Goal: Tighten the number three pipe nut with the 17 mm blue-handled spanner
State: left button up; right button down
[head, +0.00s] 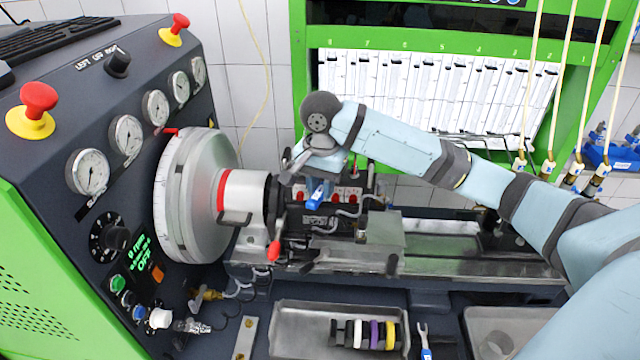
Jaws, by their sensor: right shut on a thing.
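My right arm reaches in from the right, and its gripper (312,178) is over the pump (322,210) in the middle of the bench. The gripper is shut on a blue-handled spanner (319,193), of which only a short blue part shows. The spanner's jaw is hidden or too small to make out. The pump has several red parts and pipe fittings on top. I cannot tell which nut is number three, or whether the spanner touches it. Another blue-handled spanner (425,340) lies at the front of the bench. My left gripper is not in view.
A large silver flywheel (185,195) and a gauge panel (110,150) stand left of the pump. A metal tray (290,320) with coloured rings is in front, and another tray (485,320) is at right. Hoses with brass ends (548,168) hang at right before the green rack (300,60).

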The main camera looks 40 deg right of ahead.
jog(key=shift+s+a, duration=0.45)
jog(key=shift+a, duration=0.35)
jog(key=shift+s+a, duration=0.5)
jog(key=shift+a, duration=0.25)
jog(key=shift+s+a, duration=0.45)
jog(key=shift+a, duration=0.35)
jog(key=a+r, duration=0.1)
jog(key=s+r, duration=0.1)
jog(key=r, duration=0.1)
jog(key=a+r, duration=0.1)
jog(key=r, duration=0.1)
jog(key=shift+s+a, duration=0.3)
jog(key=shift+a, duration=0.05)
jog(key=shift+s, duration=0.1)
